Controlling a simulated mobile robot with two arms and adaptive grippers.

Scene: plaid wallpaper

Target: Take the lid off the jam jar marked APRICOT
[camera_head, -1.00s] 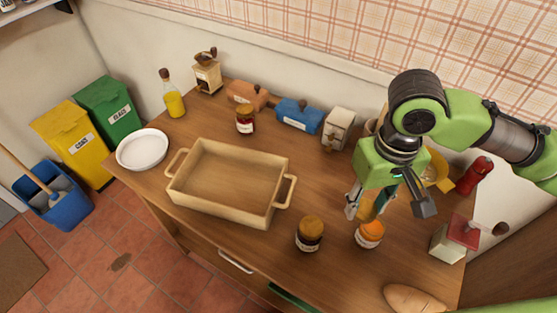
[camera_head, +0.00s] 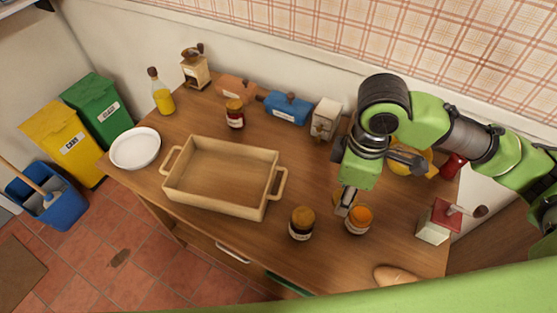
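Several jars stand on the wooden counter. A jar with an orange lid (camera_head: 358,219) and a jar with a brown lid and dark contents (camera_head: 302,223) are near the front. A jar with dark red contents (camera_head: 235,114) is at the back. Something yellowish, perhaps another jar (camera_head: 338,197), is mostly hidden behind my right gripper. The labels are too small to read, so I cannot tell which says APRICOT. My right gripper (camera_head: 346,203) points down just behind and left of the orange-lidded jar; its finger opening is hidden. My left gripper is out of view.
A beige baking dish (camera_head: 182,203) fills the counter's left middle. A white plate (camera_head: 135,148), an oil bottle (camera_head: 162,92) and a blue canister (camera_head: 288,107) stand farther left and back. A red-topped box (camera_head: 437,222) and bread (camera_head: 395,275) are at right.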

